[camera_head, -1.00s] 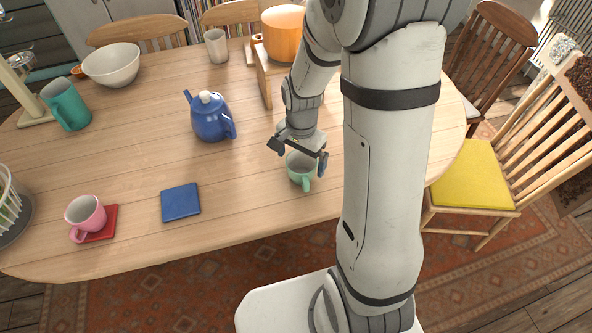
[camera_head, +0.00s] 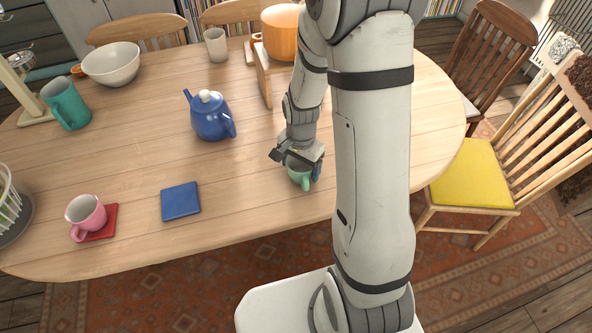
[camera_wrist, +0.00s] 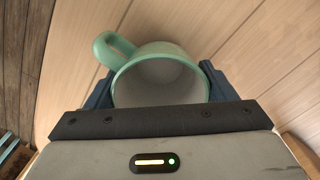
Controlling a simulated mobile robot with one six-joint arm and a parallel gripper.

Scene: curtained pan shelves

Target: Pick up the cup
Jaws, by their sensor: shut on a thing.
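A mint green cup (camera_head: 301,178) with a pale inside is at the table's near side, right of the blue coaster. It also shows in the wrist view (camera_wrist: 160,80), its handle pointing up and left. My gripper (camera_head: 297,168) is over it, with one finger on each side. The fingers are shut on the cup in the wrist view (camera_wrist: 155,90). The cup looks upright and at about table height; whether its base touches the table I cannot tell. My gripper hides part of its rim in the head view.
A blue coaster (camera_head: 181,202) and a pink cup (camera_head: 86,216) on a red coaster (camera_head: 109,222) lie to the left. A blue teapot (camera_head: 210,117) stands behind. The table's middle is clear.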

